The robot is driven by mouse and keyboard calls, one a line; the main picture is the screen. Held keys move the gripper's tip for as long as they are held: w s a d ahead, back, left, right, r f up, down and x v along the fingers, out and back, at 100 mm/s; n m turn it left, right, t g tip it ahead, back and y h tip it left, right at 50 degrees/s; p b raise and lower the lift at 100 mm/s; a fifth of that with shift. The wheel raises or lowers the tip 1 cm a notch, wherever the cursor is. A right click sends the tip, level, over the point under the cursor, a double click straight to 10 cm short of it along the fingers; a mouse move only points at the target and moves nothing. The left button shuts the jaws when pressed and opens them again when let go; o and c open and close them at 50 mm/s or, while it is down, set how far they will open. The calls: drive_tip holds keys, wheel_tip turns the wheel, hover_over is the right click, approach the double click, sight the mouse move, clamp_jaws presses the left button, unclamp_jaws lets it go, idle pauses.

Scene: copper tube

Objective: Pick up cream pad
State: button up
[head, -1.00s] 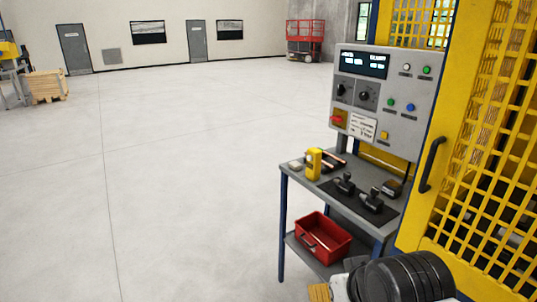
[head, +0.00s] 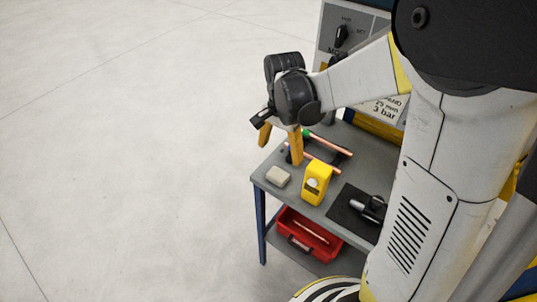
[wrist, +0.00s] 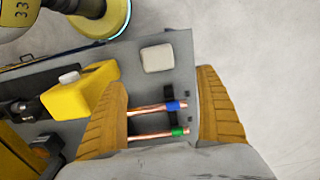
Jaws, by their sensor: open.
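The cream pad (head: 278,177) is a small pale block lying flat near the left corner of the grey table, beside the yellow device. It also shows in the wrist view (wrist: 157,58), near the table edge and clear of both fingers. My gripper (head: 279,148) is open, with its yellow-orange fingers pointing down over the far left part of the table. In the wrist view my gripper (wrist: 165,108) has its fingers spread wide, with copper tubes seen between them and the pad beyond the tips. Nothing is held.
A yellow device (head: 317,183) stands right of the pad. Copper tubes (head: 327,143) with green and blue ends lie on a dark holder behind it. A black mat (head: 352,211) carries dark tools. A red bin (head: 302,238) sits on the lower shelf. Open floor lies left of the table.

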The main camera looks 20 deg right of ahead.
drive_tip(key=b, duration=0.1)
hover_over(278, 174)
drive_tip(key=f, duration=0.4)
drive_tip(key=shift+s+d+f, duration=0.1)
drive_tip(key=shift+d, duration=0.2)
drive_tip(key=f, duration=0.2)
drive_tip(key=f+b, duration=0.1)
drive_tip(key=f, duration=0.1)
drive_tip(key=f+b, duration=0.1)
drive_tip(key=f, duration=0.1)
drive_tip(key=shift+a, duration=0.25)
drive_tip(key=c, duration=1.2)
